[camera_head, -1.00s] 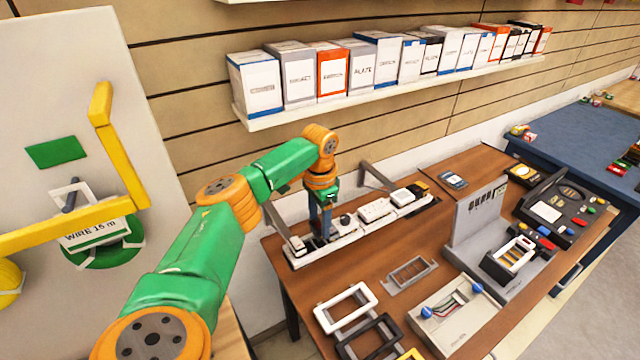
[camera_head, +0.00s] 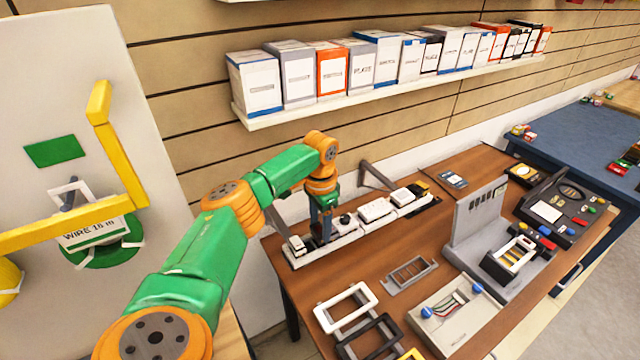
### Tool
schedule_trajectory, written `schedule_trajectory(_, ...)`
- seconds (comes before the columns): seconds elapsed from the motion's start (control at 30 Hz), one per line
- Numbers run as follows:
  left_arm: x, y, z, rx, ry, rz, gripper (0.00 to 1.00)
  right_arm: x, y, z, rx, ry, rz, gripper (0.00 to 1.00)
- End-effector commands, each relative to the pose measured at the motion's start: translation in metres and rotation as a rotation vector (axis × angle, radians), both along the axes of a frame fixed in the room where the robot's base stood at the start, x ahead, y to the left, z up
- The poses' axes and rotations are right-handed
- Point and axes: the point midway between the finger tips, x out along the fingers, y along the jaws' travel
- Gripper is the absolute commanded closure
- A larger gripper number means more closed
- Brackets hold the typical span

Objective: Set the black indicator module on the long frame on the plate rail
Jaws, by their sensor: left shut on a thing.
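My left gripper (camera_head: 324,236) points down over the left part of a long white tray (camera_head: 351,238) of small modules in the head view. Its fingers are shut on a small dark module at tray level. The fingers mostly hide it, so I cannot tell if it is the black indicator module or if it touches the tray. A grey slotted metal frame (camera_head: 411,272) lies on the table in front of the tray. I cannot tell which is the long frame. My right gripper is not in view.
White (camera_head: 362,291) and black (camera_head: 389,347) rectangular frames lie at the front of the brown table. A wired box (camera_head: 457,316) stands right of them, and a black panel device (camera_head: 556,213) at the right. A shelf of boxes (camera_head: 390,92) runs above. Bare wood shows left of the frames.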

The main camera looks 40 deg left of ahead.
Motion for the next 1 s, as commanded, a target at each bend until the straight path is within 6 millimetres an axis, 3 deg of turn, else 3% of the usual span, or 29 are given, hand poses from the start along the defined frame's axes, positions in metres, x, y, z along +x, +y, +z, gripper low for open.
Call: schedule_trajectory(1.0, 0.0, 0.0, -0.013, 0.0, 0.0, 0.001, 0.97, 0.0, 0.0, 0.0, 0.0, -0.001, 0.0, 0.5)
